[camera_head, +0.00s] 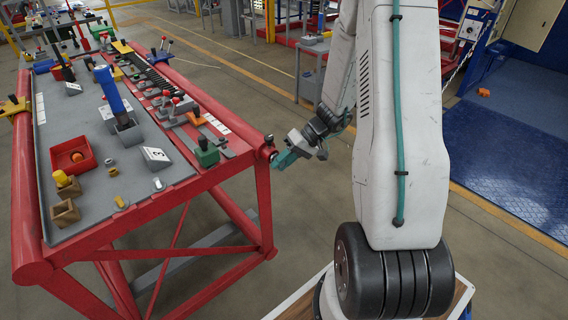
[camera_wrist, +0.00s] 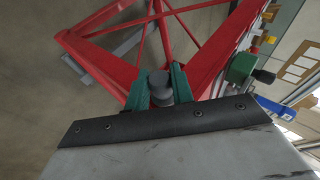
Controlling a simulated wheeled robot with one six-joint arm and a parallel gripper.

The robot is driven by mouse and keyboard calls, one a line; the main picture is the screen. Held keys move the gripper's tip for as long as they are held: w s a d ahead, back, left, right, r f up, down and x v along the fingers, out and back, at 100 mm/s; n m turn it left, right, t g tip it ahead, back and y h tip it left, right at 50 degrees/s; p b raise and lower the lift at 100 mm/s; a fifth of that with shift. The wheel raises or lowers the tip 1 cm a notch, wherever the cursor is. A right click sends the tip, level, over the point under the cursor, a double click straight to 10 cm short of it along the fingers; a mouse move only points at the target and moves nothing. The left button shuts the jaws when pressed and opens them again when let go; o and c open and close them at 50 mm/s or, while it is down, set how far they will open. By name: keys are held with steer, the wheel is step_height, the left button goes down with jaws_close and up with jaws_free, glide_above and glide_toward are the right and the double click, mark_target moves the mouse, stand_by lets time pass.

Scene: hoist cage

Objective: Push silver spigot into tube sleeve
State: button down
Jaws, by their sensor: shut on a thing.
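My gripper (camera_head: 282,160) is at the right front corner of the red table frame, its teal fingers pointing left at the frame. In the wrist view my gripper (camera_wrist: 161,84) has its two teal fingers closed on the sides of a grey, round spigot (camera_wrist: 160,90), which stands out between them. The red tube end (camera_head: 267,151) at the table corner, which looks like the tube sleeve, is right beside the fingertips in the head view. The fingers hide the far end of the spigot, so I cannot tell whether it is inside the sleeve.
The grey table top (camera_head: 120,178) carries a red tray (camera_head: 88,162), a blue-handled tool (camera_head: 112,92), a green block (camera_head: 206,154) and several small parts. The red legs and braces run below the corner.

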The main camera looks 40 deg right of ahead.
steer(key=shift+w, duration=0.35)
steer(key=c, duration=1.1)
jaws_free()
steer(key=shift+d+r, duration=0.1)
steer(key=v, duration=0.7)
steer(key=shift+s+d+r, duration=0.15)
steer(key=shift+r, duration=0.1)
